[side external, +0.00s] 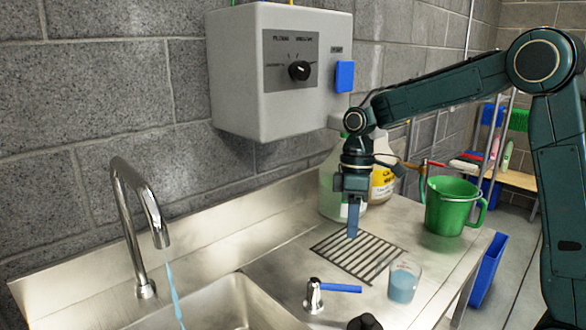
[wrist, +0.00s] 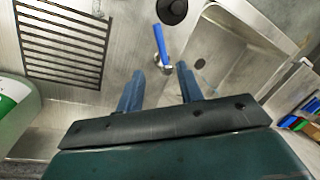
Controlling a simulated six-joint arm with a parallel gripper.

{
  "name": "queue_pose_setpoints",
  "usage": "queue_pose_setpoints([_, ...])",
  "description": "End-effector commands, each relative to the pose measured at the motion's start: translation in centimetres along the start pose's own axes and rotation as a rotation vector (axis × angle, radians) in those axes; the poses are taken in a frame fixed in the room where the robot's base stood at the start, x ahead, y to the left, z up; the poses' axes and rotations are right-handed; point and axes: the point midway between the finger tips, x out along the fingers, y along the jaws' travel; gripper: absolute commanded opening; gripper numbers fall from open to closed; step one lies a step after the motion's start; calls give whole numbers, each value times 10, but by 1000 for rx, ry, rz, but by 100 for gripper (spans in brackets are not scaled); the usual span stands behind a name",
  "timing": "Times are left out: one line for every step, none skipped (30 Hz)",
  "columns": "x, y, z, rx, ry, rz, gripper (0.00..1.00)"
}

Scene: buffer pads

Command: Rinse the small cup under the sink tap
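The small cup (side external: 403,281) stands upright on the steel counter, right of the drain grate; it looks clear with blue in its lower part. It does not show in the wrist view. The sink tap (side external: 140,205) is a curved chrome spout at the left, and a blue stream (side external: 174,292) falls from it into the sink basin (side external: 225,300). My gripper (side external: 353,228) points down above the grate, behind and left of the cup. In the wrist view its fingers (wrist: 158,85) are apart with nothing between them. The basin (wrist: 225,45) also shows there.
A blue-handled valve (side external: 315,292) stands between basin and cup, with a black knob (side external: 365,322) in front. The slatted grate (side external: 345,262) lies beneath my gripper. A green mug (side external: 450,207) and large bottles (side external: 335,182) stand behind. A grey control box (side external: 280,75) hangs above.

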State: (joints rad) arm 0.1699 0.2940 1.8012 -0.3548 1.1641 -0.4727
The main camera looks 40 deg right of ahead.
Motion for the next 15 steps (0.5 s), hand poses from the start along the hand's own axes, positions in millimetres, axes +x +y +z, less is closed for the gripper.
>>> queue_pose_setpoints([1, 0, 0, 0, 0, -1, 37])
queue_pose_setpoints([2, 0, 0, 0, 0, -1, 37])
queue_pose_setpoints([4, 0, 0, 0, 0, -1, 37])
queue_pose_setpoints([6, 0, 0, 0, -1, -2, 37])
queue_pose_setpoints([7, -1, 0, 0, -1, -2, 37])
queue_pose_setpoints([10, -1, 0, 0, -1, -2, 37])
queue_pose_setpoints([13, 0, 0, 1, -1, -2, 37])
queue_pose_setpoints([15, 0, 0, 2, -1, -2, 37])
queue_pose_setpoints([20, -1, 0, 1, -2, -3, 37])
queue_pose_setpoints([23, -1, 0, 1, -3, -3, 37])
queue_pose_setpoints([27, -1, 0, 0, -2, -2, 37])
queue_pose_setpoints([32, -1, 0, 1, -4, -3, 37])
queue_pose_setpoints([36, -1, 0, 1, -3, -3, 37])
queue_pose_setpoints([40, -1, 0, 1, -3, -3, 37])
queue_pose_setpoints([46, -1, 0, 0, -3, -3, 37])
